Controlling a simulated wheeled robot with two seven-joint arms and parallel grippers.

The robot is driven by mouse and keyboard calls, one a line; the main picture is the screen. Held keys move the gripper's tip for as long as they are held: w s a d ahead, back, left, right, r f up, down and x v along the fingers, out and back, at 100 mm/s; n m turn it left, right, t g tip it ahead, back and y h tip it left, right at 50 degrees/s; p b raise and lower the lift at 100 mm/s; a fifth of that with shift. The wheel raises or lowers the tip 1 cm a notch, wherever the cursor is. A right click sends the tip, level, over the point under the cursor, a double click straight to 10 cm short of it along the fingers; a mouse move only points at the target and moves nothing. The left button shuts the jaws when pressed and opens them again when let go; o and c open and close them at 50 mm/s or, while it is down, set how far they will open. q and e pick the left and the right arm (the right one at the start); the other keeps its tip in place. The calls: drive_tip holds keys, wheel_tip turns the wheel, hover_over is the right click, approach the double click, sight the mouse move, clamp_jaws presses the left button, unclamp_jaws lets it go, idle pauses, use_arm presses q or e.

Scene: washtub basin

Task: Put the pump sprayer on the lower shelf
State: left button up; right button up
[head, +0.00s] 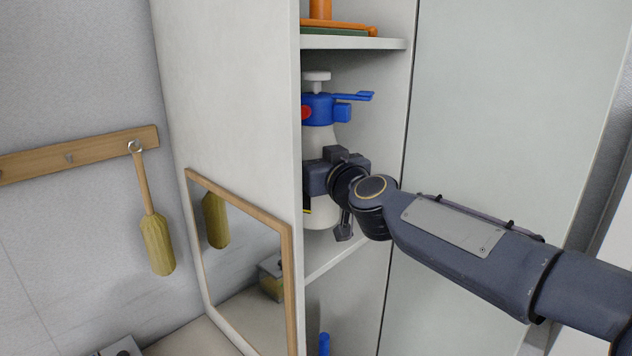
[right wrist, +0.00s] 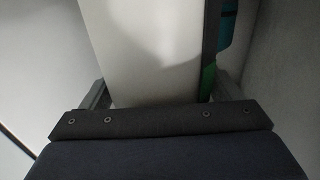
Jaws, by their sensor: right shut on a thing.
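The pump sprayer (head: 320,140) is a white bottle with a blue spray head and a white pump knob. It is upright inside the open cabinet bay, partly hidden by the cabinet's side panel and my gripper. My right gripper (head: 335,180) is shut around the bottle's body. In the right wrist view the pale bottle (right wrist: 145,50) fills the space between the fingers of my right gripper (right wrist: 158,95). A shelf board (head: 342,258) lies below the bottle. I cannot tell whether the base touches it. My left gripper is not in view.
An upper shelf (head: 365,43) above the sprayer holds orange and green items. A blue object (head: 324,343) shows in the bay below. A wood-framed mirror (head: 250,290) is on the side panel, and a brush (head: 155,235) hangs from a wall rack (head: 95,155).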

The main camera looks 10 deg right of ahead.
drive_tip(key=shift+f+b, duration=1.7)
drive_tip(key=shift+f, duration=0.1)
drive_tip(key=o, duration=1.5)
drive_tip(key=shift+o, duration=0.2)
drive_tip(key=shift+r, duration=0.15)
drive_tip(key=shift+s+d, duration=0.1)
drive_tip(key=shift+s, duration=0.25)
drive_tip(key=s+d+p, duration=0.2)
drive_tip(key=s+p, duration=0.1)
drive_tip(key=s, duration=0.8)
drive_tip(key=shift+s, duration=0.1)
